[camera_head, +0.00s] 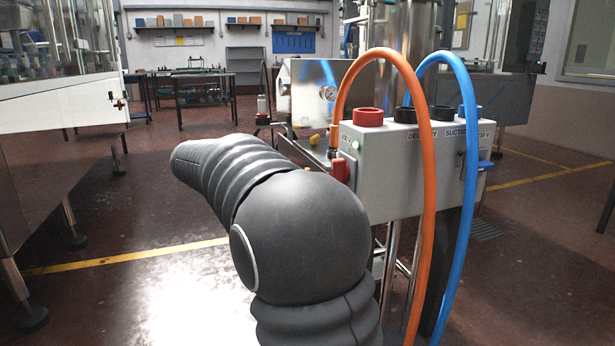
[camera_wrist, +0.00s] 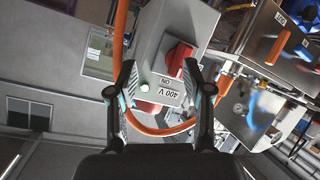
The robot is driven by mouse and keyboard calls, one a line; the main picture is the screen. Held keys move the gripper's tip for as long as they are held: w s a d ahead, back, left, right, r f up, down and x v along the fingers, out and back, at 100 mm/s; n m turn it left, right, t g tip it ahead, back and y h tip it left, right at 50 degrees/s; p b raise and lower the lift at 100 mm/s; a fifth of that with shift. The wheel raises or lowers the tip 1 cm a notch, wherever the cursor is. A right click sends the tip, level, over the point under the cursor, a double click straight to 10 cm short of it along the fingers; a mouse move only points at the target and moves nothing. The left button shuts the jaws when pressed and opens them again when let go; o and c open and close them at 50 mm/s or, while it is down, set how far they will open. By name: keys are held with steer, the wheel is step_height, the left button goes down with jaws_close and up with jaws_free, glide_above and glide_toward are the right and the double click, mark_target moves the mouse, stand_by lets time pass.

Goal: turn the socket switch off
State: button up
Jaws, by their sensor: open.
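The socket switch is a red rotary handle (camera_wrist: 178,58) on the end face of a grey box (camera_wrist: 150,40) in the wrist view. Labels reading "ON" and "400 V" show upside down by it. In the head view the red switch (camera_head: 341,170) sits on the left end of the grey box (camera_head: 400,180), beside my black-sleeved arm. My gripper (camera_wrist: 160,72) is open and empty, with one finger on each side of the box's face in the wrist view. The switch lies nearer the right finger; I cannot tell whether they touch. My gripper does not show in the head view.
An orange hose (camera_head: 427,200) and a blue hose (camera_head: 469,200) loop over the box. A machine with a gauge (camera_head: 328,93) stands behind. Open floor (camera_head: 190,280) lies to the left.

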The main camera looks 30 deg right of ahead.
steer(key=w+d+m+g+h+b, duration=0.2)
steer(key=w+m+g+h, duration=0.15)
steer(key=w+m, duration=0.35)
steer(key=shift+n+t+h, duration=0.3)
steer(key=shift+t+h, duration=0.05)
steer(key=shift+t, duration=0.1)
steer(key=x, duration=0.9)
steer(key=w+x, duration=0.1)
steer(key=x, duration=0.3)
steer(key=shift+d, duration=0.25)
jaws_close()
